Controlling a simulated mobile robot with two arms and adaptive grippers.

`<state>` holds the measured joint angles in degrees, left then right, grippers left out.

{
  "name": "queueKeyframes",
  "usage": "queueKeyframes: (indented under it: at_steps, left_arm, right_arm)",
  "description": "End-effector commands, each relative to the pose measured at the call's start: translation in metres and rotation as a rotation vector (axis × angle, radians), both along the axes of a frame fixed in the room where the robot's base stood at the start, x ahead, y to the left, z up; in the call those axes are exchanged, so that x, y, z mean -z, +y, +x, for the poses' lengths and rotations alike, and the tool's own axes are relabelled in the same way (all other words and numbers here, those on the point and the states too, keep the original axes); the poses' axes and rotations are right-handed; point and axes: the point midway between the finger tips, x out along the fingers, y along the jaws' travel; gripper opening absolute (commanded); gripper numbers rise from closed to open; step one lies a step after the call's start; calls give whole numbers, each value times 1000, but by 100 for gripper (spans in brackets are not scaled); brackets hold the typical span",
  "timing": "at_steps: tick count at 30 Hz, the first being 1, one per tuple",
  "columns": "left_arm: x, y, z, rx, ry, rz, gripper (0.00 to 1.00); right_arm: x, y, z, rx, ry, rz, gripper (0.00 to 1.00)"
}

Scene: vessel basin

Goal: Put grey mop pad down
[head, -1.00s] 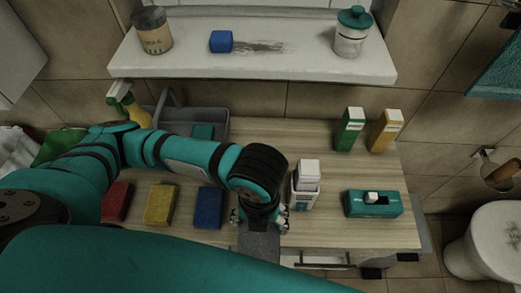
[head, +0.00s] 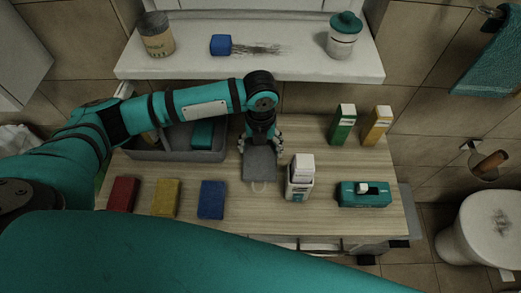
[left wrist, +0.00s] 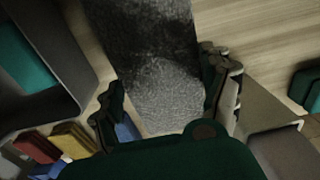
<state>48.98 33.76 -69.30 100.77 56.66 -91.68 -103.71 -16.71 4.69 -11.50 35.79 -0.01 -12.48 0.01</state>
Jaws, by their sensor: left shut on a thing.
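The grey mop pad (head: 259,166) hangs from my left gripper (head: 260,141) over the middle of the wooden tabletop (head: 240,222), between the grey caddy and the white carton. A pale loop shows at the pad's near edge. The left wrist view shows the pad (left wrist: 150,50) between the two fingers of the left gripper (left wrist: 167,88), which is shut on it. I cannot tell whether the pad touches the tabletop. My right gripper is not in view.
The grey caddy (head: 178,156) stands left of the pad. Red (head: 123,194), yellow (head: 166,197) and blue (head: 211,199) sponges lie in front-left. A white carton (head: 300,178) and a teal box (head: 363,195) stand right. Green (head: 343,126) and yellow (head: 377,127) cartons stand back right.

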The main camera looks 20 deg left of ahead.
Motion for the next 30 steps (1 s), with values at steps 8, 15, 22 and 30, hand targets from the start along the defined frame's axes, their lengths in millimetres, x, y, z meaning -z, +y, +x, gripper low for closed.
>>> queueKeyframes:
  at_steps: [8, 15, 22, 30]
  left_arm:
    - [29, 0, -1, -1, 2, 0, 49]
    - [45, 1, 4, 1, -3, 0, 49]
    - [47, 1, 3, 1, -2, 0, 49]
    - [47, 1, 3, 1, -2, 1, 100]
  right_arm:
    - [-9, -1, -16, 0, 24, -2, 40]
    - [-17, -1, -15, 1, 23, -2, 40]
    - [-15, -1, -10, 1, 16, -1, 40]
    - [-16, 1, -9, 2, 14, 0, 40]
